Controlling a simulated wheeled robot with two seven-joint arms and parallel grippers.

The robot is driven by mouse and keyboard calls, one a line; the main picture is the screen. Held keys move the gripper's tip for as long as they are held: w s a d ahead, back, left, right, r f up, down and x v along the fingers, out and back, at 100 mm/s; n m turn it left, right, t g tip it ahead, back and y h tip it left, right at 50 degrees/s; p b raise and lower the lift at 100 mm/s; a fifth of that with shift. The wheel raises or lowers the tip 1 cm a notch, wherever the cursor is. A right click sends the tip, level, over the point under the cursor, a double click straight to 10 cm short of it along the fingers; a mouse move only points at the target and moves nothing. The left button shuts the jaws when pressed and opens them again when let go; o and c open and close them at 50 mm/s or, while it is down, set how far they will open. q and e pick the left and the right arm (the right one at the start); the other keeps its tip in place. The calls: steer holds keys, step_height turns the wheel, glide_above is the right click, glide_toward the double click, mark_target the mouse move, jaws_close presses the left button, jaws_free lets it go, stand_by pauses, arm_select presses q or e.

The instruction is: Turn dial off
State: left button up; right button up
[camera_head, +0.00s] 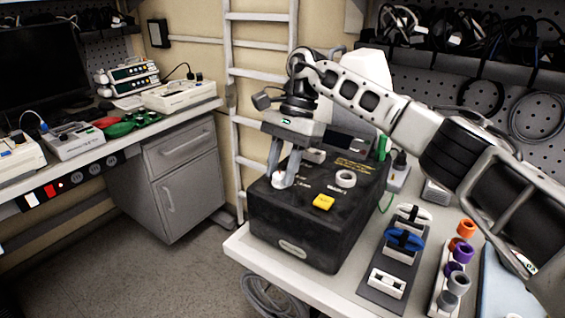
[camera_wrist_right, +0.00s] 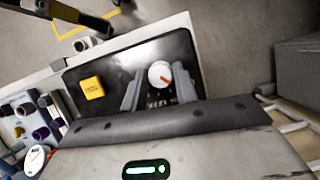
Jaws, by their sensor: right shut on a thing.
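A black device box (camera_head: 282,225) stands on the near left corner of the right-hand table. On its top are a white dial (camera_head: 279,180), a yellow button (camera_head: 324,202) and a light ring-shaped connector (camera_head: 346,179). My right gripper (camera_head: 284,179) reaches down from above and is shut on the white dial. In the right wrist view the dial (camera_wrist_right: 160,74) shows a red pointer mark and sits between the fingertips (camera_wrist_right: 160,92). The yellow button (camera_wrist_right: 92,88) is beside them. The dial's setting labels are partly hidden by the gripper. My left gripper is out of view.
Right of the box lie a dark holder with white and blue clips (camera_head: 401,240) and a rack with orange, purple and grey caps (camera_head: 455,265). A ladder (camera_head: 232,100) stands behind. A left bench (camera_head: 190,115) carries several devices and a monitor. The floor between is clear.

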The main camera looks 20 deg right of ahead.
steer(key=n, duration=0.2)
steer(key=shift+w+r+n+g+h+p, duration=0.1)
steer(key=shift+r+n+g+h+p, duration=0.05)
steer(key=shift+n+g+h+p, duration=0.2)
steer(key=shift+a+n+h, duration=0.1)
steer(key=shift+n+h, duration=0.15)
steer(key=shift+n, duration=0.7)
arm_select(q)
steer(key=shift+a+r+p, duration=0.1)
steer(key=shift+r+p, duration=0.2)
arm_select(e)
steer(key=shift+n+g, duration=0.25)
steer(key=shift+n, duration=0.25)
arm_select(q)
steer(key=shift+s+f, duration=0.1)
arm_select(e)
steer(key=o, duration=1)
steer(key=shift+c, duration=0.2)
